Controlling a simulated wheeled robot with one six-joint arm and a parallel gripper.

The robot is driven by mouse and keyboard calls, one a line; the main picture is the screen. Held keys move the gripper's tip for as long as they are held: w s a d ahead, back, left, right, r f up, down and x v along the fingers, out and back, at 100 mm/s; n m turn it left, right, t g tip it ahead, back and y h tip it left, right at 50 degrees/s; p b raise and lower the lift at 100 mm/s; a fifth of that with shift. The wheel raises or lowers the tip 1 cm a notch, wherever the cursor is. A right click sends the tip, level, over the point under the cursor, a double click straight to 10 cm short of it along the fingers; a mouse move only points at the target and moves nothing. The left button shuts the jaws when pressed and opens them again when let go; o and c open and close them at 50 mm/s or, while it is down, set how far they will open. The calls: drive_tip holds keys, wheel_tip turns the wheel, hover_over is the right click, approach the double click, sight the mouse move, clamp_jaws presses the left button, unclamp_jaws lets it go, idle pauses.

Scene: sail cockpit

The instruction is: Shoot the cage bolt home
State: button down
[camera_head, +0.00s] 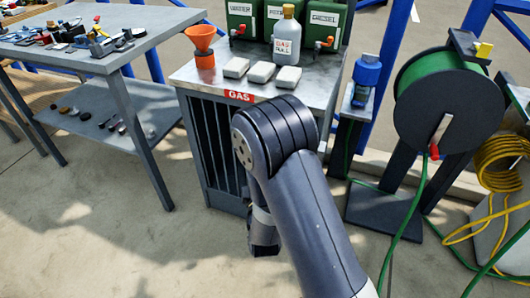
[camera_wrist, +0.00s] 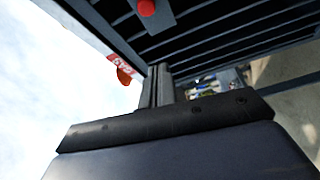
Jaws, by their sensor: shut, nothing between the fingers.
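The gas cage (camera_head: 217,150) is a grey barred cabinet with a metal top and a red GAS label (camera_head: 239,97). In the wrist view its dark bars (camera_wrist: 225,35) cross the upper part, and the label (camera_wrist: 120,62) shows at left. A red round knob (camera_wrist: 147,8) at the top edge of that view sits in front of the bars; it looks like the bolt's knob. My gripper (camera_wrist: 158,85) is shut and empty, below the knob in the wrist view and apart from it. In the head view my arm hides the cage's right front, including the bolt.
On the cage top stand an orange funnel (camera_head: 202,45), white blocks (camera_head: 261,72), a bottle (camera_head: 287,36) and green cans (camera_head: 325,22). A tool bench (camera_head: 140,20) is at left, a hose reel (camera_head: 450,85) at right. Bare floor (camera_head: 110,235) lies at lower left.

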drive_tip(key=w+a+b, duration=0.1)
drive_tip(key=w, duration=0.9)
drive_tip(key=shift+s+d+b, duration=0.2)
drive_tip(key=shift+s+d, duration=0.05)
drive_tip(key=shift+d, duration=0.7)
drive_tip(key=shift+s+d+b, duration=0.2)
drive_tip(key=shift+s+d, duration=0.05)
drive_tip(key=shift+d, duration=0.65)
drive_tip(key=d+b, duration=0.1)
drive_tip(key=s+d+b, duration=0.1)
drive_tip(key=d, duration=0.1)
drive_tip(key=d+b, duration=0.1)
drive_tip(key=shift+s+d, duration=0.35)
